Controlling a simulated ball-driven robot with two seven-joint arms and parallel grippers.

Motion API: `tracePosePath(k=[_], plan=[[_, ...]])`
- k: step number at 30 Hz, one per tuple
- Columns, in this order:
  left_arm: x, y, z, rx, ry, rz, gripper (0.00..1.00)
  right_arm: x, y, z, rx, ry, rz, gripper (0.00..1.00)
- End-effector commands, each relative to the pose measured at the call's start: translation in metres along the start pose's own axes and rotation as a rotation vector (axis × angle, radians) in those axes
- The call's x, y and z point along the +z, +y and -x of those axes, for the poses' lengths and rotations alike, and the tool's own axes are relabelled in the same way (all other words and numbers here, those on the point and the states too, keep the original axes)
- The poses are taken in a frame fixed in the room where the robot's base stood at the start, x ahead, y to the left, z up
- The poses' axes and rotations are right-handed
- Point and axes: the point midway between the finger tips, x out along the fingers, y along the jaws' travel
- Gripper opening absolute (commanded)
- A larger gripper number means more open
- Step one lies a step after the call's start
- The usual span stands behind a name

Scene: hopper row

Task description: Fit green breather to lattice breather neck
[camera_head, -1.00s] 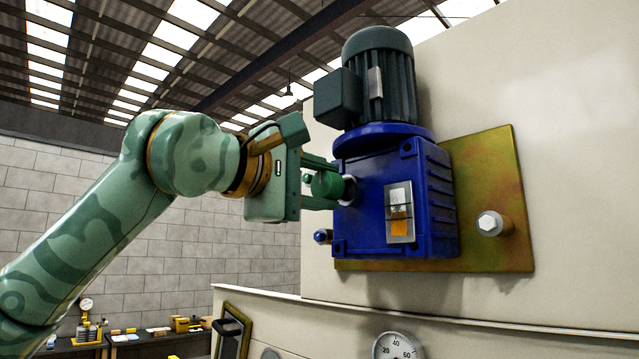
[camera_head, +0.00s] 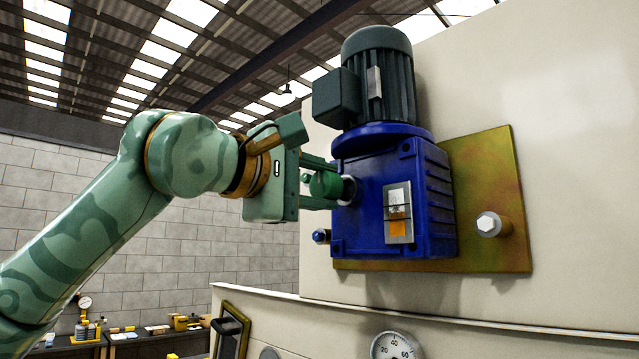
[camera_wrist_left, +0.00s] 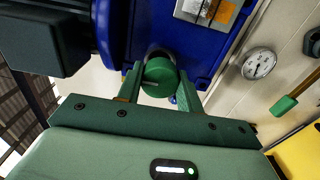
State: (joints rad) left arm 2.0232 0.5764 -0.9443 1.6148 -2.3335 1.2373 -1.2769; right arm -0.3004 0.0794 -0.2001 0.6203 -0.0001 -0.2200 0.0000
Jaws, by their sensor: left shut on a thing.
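The green breather (camera_head: 326,184) is a short round cap at the left side of the blue gearbox (camera_head: 372,215). It also shows in the left wrist view (camera_wrist_left: 160,78), between the two fingers. My left gripper (camera_head: 322,186) is shut on it. A pale metal neck (camera_head: 349,189) shows between the breather and the gearbox's left face; the breather is in line with it and looks to be against it. Whether it is seated cannot be told. The lattice marking is not readable here. My right gripper is not in view.
A dark motor (camera_head: 380,75) stands on top of the gearbox. A yellowish plate (camera_head: 485,180) with a large bolt (camera_head: 491,224) is behind it. A blue-capped fitting (camera_head: 321,236) sits low at left. A dial gauge (camera_head: 393,347) is below.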

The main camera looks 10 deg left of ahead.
Motion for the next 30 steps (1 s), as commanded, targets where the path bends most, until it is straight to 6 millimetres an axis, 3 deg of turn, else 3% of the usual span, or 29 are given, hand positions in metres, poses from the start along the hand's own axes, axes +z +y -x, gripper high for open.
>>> tracePosePath(k=[21, 30], plan=[[0.0, 0.001, -0.022, 0.0, 0.0, -0.001, 0.0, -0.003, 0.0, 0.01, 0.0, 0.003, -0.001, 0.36], [0.0, 0.0, -0.022, 0.0, 0.0, -0.001, 0.0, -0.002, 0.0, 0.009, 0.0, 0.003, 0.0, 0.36]])
